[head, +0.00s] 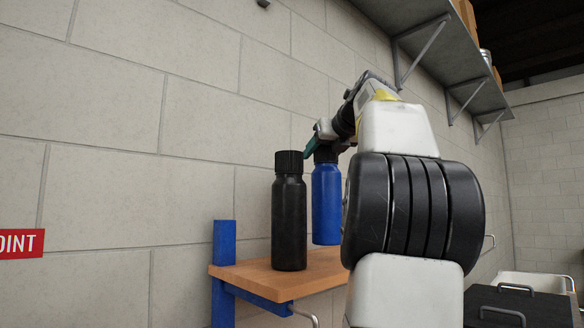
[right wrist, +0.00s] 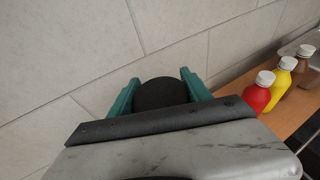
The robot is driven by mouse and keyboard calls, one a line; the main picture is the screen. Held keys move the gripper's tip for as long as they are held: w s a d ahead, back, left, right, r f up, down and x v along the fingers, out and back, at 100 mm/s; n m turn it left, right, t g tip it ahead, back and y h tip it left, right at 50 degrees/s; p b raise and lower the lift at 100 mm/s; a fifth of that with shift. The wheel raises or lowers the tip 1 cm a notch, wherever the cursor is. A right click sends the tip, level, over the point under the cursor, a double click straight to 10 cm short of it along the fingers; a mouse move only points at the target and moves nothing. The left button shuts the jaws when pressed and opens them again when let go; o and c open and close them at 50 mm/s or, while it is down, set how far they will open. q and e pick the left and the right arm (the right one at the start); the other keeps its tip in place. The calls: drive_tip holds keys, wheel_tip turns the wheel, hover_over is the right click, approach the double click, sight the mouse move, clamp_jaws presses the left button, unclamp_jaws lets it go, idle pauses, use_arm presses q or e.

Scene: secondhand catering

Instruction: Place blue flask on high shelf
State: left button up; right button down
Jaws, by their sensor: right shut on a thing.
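The blue flask (head: 326,204) with a dark cap is in the head view, right of a black flask (head: 289,215). My right gripper (head: 322,148) is shut on the blue flask at its cap, with the flask hanging upright below it. In the right wrist view the round black cap (right wrist: 160,94) sits between the two green fingertips; the flask's body is hidden under it. The flask's bottom appears above the wooden shelf (head: 318,274). The high shelf (head: 425,45) is a grey metal one on brackets, at the upper right. My left gripper is not in view.
The black flask stands upright on the wooden shelf close to the blue flask. A red bottle (right wrist: 258,92), a yellow bottle (right wrist: 281,78) and a brown bottle (right wrist: 303,65) stand on a wooden surface at the right. Boxes sit on the high shelf. The block wall is close behind.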

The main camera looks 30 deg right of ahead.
sight(331, 155)
drive_tip(key=shift+w+f, duration=0.1)
drive_tip(key=shift+w, duration=0.15)
drive_tip(key=shift+f, duration=1.75)
drive_tip(key=shift+c, duration=2.4)
unclamp_jaws()
drive_tip(key=v, duration=1.2)
